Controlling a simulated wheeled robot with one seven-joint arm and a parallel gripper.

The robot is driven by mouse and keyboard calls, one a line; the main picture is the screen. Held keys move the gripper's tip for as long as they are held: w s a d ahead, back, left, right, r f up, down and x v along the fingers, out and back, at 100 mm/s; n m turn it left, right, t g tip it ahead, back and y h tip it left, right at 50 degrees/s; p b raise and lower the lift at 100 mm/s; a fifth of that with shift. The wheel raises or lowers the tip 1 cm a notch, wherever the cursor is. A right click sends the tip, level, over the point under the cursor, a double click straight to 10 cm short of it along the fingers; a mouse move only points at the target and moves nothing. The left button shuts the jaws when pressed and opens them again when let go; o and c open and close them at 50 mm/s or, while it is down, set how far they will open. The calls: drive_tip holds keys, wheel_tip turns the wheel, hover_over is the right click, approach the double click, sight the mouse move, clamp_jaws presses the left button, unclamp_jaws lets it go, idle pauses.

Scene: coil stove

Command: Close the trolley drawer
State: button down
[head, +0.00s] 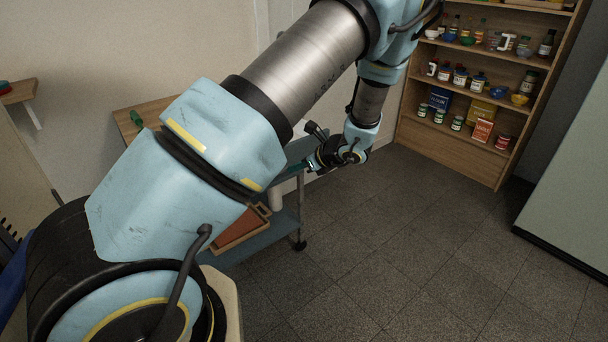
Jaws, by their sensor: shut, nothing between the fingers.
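The blue-grey trolley (289,216) stands left of centre in the head view, mostly behind my arm. Its right leg, a castor and part of its lower shelf show. The trolley's drawer cannot be clearly made out; my arm and gripper cover that area, so I cannot tell how far it is open. My gripper (311,166) is at the trolley's upper right end, small and dark, with its fingers partly hidden. It is shut and holds nothing. Whether it touches the trolley cannot be told.
A wooden tray (240,229) with a reddish inside sits on the lower shelf. A wooden surface (150,112) with a green item is behind my arm. A wooden shelf unit (446,149) with jars and boxes stands back right. The tiled floor (420,240) is clear.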

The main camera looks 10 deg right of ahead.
drive_tip(key=w+a, duration=0.2)
drive_tip(key=w, duration=0.3)
drive_tip(key=w+a, duration=0.3)
drive_tip(key=w, duration=0.3)
drive_tip(key=w+a, duration=0.3)
drive_tip(key=w, duration=0.3)
drive_tip(key=shift+w+a+b, duration=0.1)
drive_tip(key=shift+w+b, duration=0.05)
drive_tip(key=shift+b, duration=0.15)
drive_tip(key=shift+w, duration=0.15)
drive_tip(key=shift+a, duration=0.2)
drive_tip(key=shift+r, duration=0.1)
